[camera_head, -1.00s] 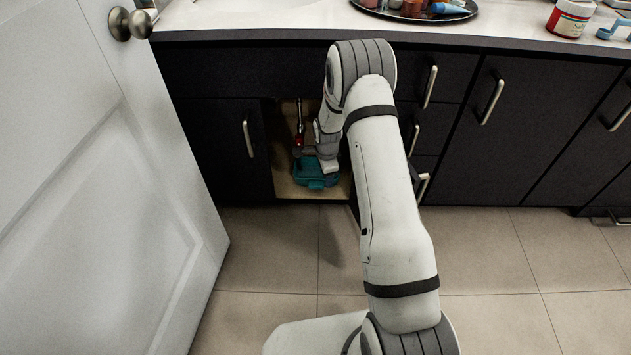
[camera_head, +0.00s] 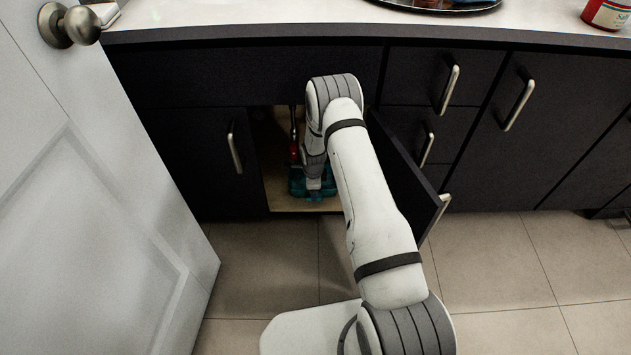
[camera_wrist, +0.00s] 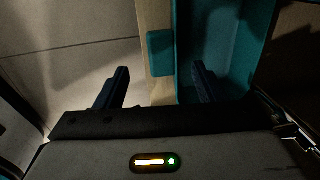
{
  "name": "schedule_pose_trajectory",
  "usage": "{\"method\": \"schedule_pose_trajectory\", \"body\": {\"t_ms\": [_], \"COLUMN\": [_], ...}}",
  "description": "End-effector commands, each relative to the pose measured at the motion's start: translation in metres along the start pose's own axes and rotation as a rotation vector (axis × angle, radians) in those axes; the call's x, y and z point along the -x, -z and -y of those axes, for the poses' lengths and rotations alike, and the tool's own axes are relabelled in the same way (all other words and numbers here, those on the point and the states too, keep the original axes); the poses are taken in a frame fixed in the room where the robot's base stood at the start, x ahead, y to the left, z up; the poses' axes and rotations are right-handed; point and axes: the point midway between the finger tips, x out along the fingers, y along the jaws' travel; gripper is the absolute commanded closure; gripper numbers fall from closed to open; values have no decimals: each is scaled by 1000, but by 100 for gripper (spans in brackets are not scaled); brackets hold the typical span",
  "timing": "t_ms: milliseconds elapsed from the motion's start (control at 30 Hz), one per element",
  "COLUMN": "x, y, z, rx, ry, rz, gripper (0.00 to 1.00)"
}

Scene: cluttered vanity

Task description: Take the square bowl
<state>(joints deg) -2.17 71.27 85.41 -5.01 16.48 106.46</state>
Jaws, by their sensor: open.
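The square bowl is a teal, straight-sided container (camera_head: 297,187) on the pale floor of the open cabinet, near its front edge. My arm hides part of it in the head view. In the wrist view the bowl (camera_wrist: 222,45) fills the upper right, with a small teal tab (camera_wrist: 160,53) on its left side. My gripper (camera_wrist: 159,70) is open and empty. Its right finger is over the bowl's inside and its left finger is outside, over the tiled floor. The bowl's near-side wall and tab lie between the fingers. I cannot tell whether the fingers touch it.
A red-and-metal upright object (camera_head: 294,150) stands behind the bowl in the cabinet. The open dark cabinet door (camera_head: 405,175) is close to the right of my arm. A white door (camera_head: 110,220) stands at the left. The tiled floor (camera_head: 490,270) to the right is clear.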

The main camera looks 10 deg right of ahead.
Motion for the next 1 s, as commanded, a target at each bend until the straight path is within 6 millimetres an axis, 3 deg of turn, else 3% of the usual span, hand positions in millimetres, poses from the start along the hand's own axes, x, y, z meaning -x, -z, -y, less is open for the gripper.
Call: {"method": "schedule_pose_trajectory", "body": {"t_ms": [500,767,1000], "x": [-66,-68,-68], "y": [21,22,22], "z": [4,5,5], "rx": [-24,-26,-26], "ry": [-2,0,0], "rz": [-3,-3,-3], "gripper": [37,37,56]}}
